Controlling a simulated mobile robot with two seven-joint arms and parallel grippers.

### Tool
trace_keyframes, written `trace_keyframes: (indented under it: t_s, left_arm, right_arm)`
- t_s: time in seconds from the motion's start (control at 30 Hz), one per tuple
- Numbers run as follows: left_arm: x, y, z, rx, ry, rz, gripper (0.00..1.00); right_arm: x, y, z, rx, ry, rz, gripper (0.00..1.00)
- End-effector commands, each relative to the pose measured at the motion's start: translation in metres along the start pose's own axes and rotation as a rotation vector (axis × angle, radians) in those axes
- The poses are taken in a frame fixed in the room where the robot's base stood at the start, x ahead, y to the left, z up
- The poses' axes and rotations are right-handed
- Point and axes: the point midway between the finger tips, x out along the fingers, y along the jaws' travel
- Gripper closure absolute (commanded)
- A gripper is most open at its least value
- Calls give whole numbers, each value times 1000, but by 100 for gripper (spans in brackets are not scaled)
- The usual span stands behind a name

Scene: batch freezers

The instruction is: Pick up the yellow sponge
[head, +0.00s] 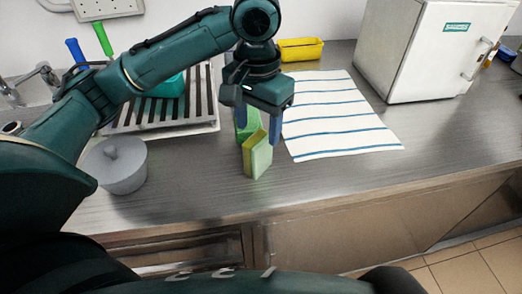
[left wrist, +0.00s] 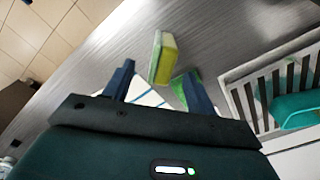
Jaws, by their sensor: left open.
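The yellow sponge (head: 250,151) stands on edge on the grey counter, with a yellow face and a pale green face. It also shows in the left wrist view (left wrist: 166,58), just beyond the fingertips and between their lines. A green sponge (head: 242,128) stands right behind it, partly hidden by my left gripper; in the left wrist view its green (left wrist: 178,88) shows beside one finger. My left gripper (head: 258,122) is open and empty, pointing down, above and just behind the yellow sponge. It also shows in the left wrist view (left wrist: 158,74). My right gripper is not in view.
A striped towel (head: 335,115) lies right of the sponges. A drying rack (head: 150,117) and a grey lidded pot (head: 117,170) stand left. A yellow tray (head: 301,49) is at the back, a white freezer box (head: 412,50) at back right. The counter front right is clear.

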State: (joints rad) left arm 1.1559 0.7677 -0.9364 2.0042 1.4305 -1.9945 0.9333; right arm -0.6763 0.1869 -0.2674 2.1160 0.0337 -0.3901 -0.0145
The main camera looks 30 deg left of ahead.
Motion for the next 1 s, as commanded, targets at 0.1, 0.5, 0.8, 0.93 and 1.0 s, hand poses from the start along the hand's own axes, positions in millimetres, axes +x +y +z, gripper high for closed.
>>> trace_keyframes:
  t_s: [0.1,0.5,0.8,0.93,1.0]
  left_arm:
    - [24,-1,1,-2,-2,-1,44]
    - [64,-4,1,-2,0,-1,44]
    - [96,-5,2,1,2,0,44]
    - [96,-5,2,1,3,0,44]
    - [96,-5,2,1,3,0,44]
  right_arm:
    - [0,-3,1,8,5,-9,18]
    - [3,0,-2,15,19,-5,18]
    - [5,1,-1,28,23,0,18]
    - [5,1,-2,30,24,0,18]
    - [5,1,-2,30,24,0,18]
